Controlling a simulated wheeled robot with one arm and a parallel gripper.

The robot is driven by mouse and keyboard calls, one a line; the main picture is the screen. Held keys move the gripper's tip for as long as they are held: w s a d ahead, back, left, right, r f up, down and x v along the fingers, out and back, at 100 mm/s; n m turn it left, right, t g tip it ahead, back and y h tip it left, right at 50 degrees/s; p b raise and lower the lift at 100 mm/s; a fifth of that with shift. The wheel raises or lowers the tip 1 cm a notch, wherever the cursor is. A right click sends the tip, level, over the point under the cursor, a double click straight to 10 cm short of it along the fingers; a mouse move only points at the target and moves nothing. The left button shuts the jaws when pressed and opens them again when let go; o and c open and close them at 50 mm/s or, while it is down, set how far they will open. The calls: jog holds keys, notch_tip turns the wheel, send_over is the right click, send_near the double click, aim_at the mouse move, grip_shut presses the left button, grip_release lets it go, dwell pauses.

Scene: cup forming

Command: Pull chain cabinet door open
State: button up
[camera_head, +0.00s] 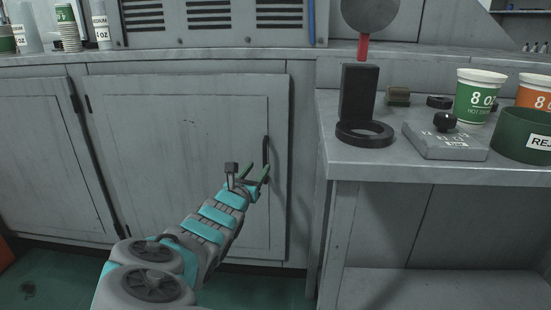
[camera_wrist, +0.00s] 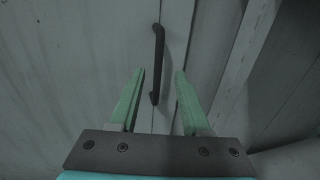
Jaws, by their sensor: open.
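The cabinet door (camera_head: 180,150) is a grey panel under the counter, and it looks shut. Its black vertical handle (camera_head: 266,158) is near the door's right edge; dark hinges show on its left side. My gripper (camera_head: 258,176) is in front of the door, close to the handle's lower part. In the wrist view, the handle (camera_wrist: 157,62) stands ahead of and between the two green fingers of my gripper (camera_wrist: 160,75), nearer the left finger. The fingers are apart with nothing held.
A counter (camera_head: 330,155) juts out to the right, with an open shelf below. It holds a black ring stand (camera_head: 362,133), a grey block (camera_head: 445,142), a green cup (camera_head: 478,98), an orange cup (camera_head: 535,95) and a dark green bin (camera_head: 522,140). Another cabinet door (camera_head: 45,155) is at left.

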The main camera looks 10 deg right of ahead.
aim_at(264, 159)
jog(key=x, duration=0.6)
jog(key=shift+w+f, duration=0.2)
jog(key=shift+w, duration=0.1)
jog(key=shift+w+d+r, duration=0.15)
jog(key=shift+w+d, duration=0.15)
jog(key=shift+w, duration=0.2)
jog(key=shift+c, duration=0.4)
grip_shut()
dwell(0.5)
